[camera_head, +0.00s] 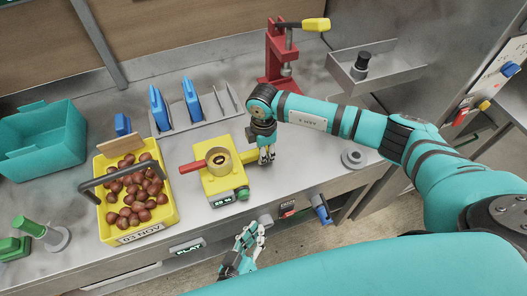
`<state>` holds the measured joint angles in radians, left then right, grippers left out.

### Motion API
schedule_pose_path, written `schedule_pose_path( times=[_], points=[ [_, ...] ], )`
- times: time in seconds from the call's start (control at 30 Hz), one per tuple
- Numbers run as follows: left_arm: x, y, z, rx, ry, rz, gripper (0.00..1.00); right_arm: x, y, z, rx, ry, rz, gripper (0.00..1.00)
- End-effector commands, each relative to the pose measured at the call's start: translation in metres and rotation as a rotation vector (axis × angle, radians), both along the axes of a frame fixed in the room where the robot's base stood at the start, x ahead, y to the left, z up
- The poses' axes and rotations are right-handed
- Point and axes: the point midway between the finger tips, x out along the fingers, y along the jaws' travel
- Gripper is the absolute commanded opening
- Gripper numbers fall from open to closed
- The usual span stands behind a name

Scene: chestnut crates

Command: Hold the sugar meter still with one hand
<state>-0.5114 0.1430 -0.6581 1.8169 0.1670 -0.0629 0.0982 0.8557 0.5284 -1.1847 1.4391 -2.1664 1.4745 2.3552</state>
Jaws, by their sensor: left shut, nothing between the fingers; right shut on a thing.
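The sugar meter (209,183) is a yellow box on the steel counter, with a round cup on top holding something dark, a red lever to the left, a small digital display and a green knob at its front. My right gripper (266,158) is shut on the yellow part at the meter's right side; the exact contact is small and partly hidden by the fingers. My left gripper (256,232) is shut and empty, low in front of the counter's front edge, apart from the meter.
A yellow crate (172,212) of chestnuts with a dark handle stands left of the meter. Blue-handled tools (160,108) stand in a rack behind. A red press (275,60), grey tray (375,72) and teal bin (45,150) stand around. Some counter right of the meter is clear.

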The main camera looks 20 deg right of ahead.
Motion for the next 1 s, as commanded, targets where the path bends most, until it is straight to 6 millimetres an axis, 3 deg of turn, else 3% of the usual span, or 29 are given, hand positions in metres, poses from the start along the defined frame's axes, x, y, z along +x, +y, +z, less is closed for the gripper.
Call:
schedule_pose_path(
  times=[0.33, 0.37, 0.57, 0.87, 1.0],
  points=[
    [0.000, 0.000, 0.000, 0.000, 0.000, 0.000, 0.00, 0.000, 0.000, 0.000, -0.001, 0.000, 0.000, 0.00],
    [0.000, 0.000, 0.000, 0.000, 0.000, 0.000, 0.00, 0.000, 0.000, 0.000, -0.001, 0.000, 0.000, 0.23],
    [0.000, 0.000, 0.000, 0.000, 0.000, 0.000, 0.00, 0.000, 0.000, 0.000, -0.001, 0.000, 0.000, 0.49],
    [0.000, 0.000, 0.000, 0.000, 0.000, 0.000, 0.00, 0.000, 0.000, 0.002, 0.000, -0.001, 0.000, 0.49],
    [0.000, 0.000, 0.000, 0.000, 0.000, 0.000, 0.00, 0.001, 0.000, 0.017, 0.002, -0.002, 0.000, 0.49]
  ],
)
